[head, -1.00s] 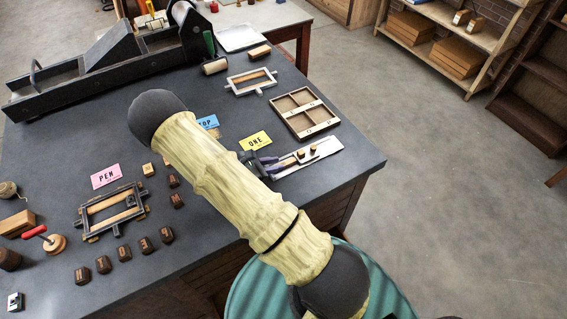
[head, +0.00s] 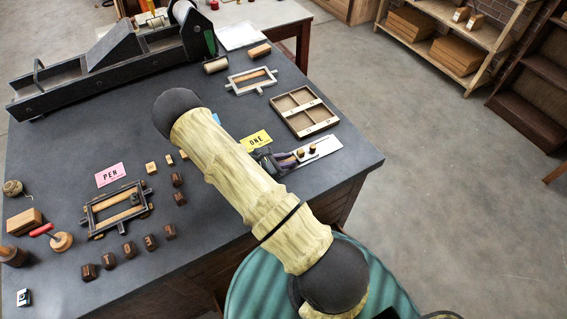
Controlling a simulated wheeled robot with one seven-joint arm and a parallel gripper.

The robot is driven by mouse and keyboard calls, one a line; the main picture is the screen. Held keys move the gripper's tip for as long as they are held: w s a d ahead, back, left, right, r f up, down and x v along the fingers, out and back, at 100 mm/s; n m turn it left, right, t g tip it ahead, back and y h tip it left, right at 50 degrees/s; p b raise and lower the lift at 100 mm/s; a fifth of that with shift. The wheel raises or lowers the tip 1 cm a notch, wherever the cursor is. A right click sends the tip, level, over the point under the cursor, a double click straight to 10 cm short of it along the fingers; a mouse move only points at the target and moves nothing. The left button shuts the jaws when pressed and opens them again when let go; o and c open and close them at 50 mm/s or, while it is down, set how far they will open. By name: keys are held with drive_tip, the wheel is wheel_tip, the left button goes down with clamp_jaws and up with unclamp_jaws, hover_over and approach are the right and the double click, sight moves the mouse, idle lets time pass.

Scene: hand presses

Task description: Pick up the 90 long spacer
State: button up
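My gripper (head: 286,160) is over the left part of a pale flat plate (head: 325,146) near the table's right edge. Its fingers reach right toward two small wooden blocks on the plate, one nearer (head: 300,153) and one farther (head: 313,148). I cannot tell whether the fingers touch the nearer block, nor whether they are open or shut. No label reading 90 is legible, so I cannot tell which piece is the 90 long spacer. My forearm hides part of the table middle.
A wooden compartment tray (head: 304,112) lies just behind the plate. A yellow ONE card (head: 256,140) is left of it. A pink PEN card (head: 110,175), a dark frame (head: 117,209) and several dark blocks (head: 150,242) are at left. A large press (head: 110,65) stands at the back.

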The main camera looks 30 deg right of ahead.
clamp_jaws()
drive_tip(key=shift+r, duration=0.15)
wheel_tip(320, 180, up, 10)
drive_tip(key=b, duration=0.2)
idle(0.6)
idle(0.4)
